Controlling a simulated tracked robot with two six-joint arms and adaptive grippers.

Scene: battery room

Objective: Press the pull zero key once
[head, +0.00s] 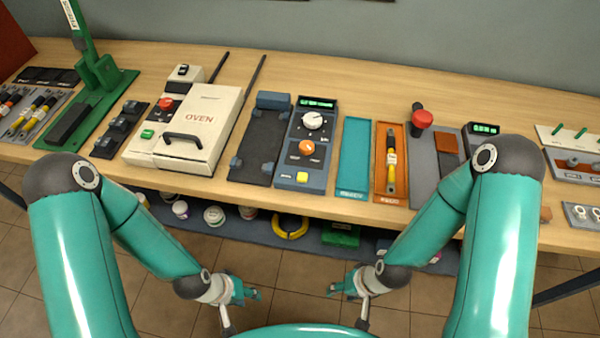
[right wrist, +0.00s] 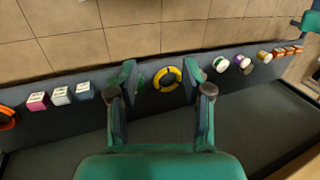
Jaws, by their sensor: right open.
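I cannot read a pull zero key on any device. A grey device with a red knob (head: 422,118) and a small green display (head: 485,128) stands right of centre on the bench; my right arm hides part of it. A blue-grey console (head: 306,150) at the middle has a display, a white dial, an orange knob and a yellow key (head: 302,177). My left gripper (head: 250,293) is open and empty, low in front of the bench. My right gripper (head: 340,288) is open and empty beside it; the right wrist view shows its spread fingers (right wrist: 160,68).
A lower shelf holds a yellow ring (head: 289,233) and several small containers. Both arms reach below the bench's front edge.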

